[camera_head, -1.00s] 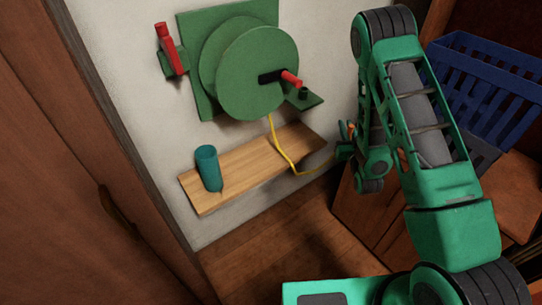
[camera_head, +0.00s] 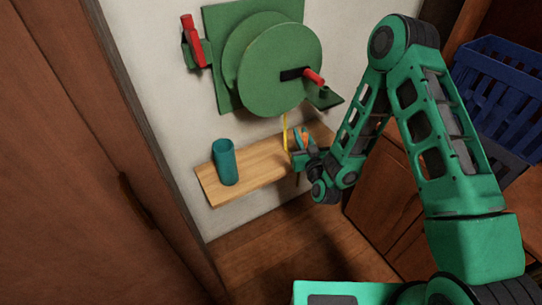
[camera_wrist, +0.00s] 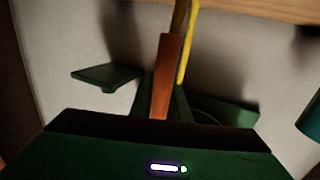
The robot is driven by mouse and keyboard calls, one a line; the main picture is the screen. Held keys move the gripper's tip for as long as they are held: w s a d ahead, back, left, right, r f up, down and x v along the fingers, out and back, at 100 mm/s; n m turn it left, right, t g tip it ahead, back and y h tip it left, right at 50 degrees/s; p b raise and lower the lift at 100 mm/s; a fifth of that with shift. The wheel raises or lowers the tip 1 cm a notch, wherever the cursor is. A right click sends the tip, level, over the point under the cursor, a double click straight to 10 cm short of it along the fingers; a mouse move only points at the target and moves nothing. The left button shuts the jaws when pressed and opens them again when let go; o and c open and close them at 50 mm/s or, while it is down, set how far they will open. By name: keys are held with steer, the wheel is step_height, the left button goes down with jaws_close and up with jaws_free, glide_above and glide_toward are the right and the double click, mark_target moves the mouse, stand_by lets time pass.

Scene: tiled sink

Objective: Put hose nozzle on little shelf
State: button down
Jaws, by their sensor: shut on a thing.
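My gripper (camera_head: 300,150) is shut on the orange hose nozzle (camera_head: 304,133), in front of the right part of the wooden shelf in the head view. The wrist view shows the nozzle (camera_wrist: 164,80) rising from the dark jaws, with the yellow hose (camera_wrist: 189,45) beside it. The jaw tips are hard to make out. In the head view the yellow hose (camera_head: 286,130) runs down from the green reel.
The green hose reel (camera_head: 280,75) with a red crank handle (camera_head: 314,77) hangs on the wall. A teal cup (camera_head: 226,163) stands on the wooden shelf (camera_head: 255,172). A red lever (camera_head: 192,42) is at upper left. A blue crate (camera_head: 500,85) is at right.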

steer(key=s+a+r+n+y, duration=0.1)
steer(key=s+a+r, duration=0.1)
steer(key=a, duration=0.5)
steer(key=s+a+r+y, duration=0.1)
steer(key=s+a+r, duration=0.1)
steer(key=a, duration=0.4)
steer(key=shift+n, duration=0.3)
steer(key=shift+w+d+f, duration=0.95)
steer(key=shift+w+f, duration=0.65)
steer(key=shift+f, duration=0.15)
steer(key=shift+w+d+f, duration=0.9)
steer(key=shift+w+f, duration=0.75)
steer(key=shift+f, duration=0.15)
steer(key=shift+w+d+f, duration=0.95)
steer(key=shift+w+f, duration=0.65)
steer(key=shift+f, duration=0.15)
steer(key=c, duration=1.7)
jaws_free()
steer(key=shift+s, duration=0.1)
steer(key=v, duration=1.2)
steer(key=shift+d+r, duration=0.1)
steer(key=shift+d, duration=0.1)
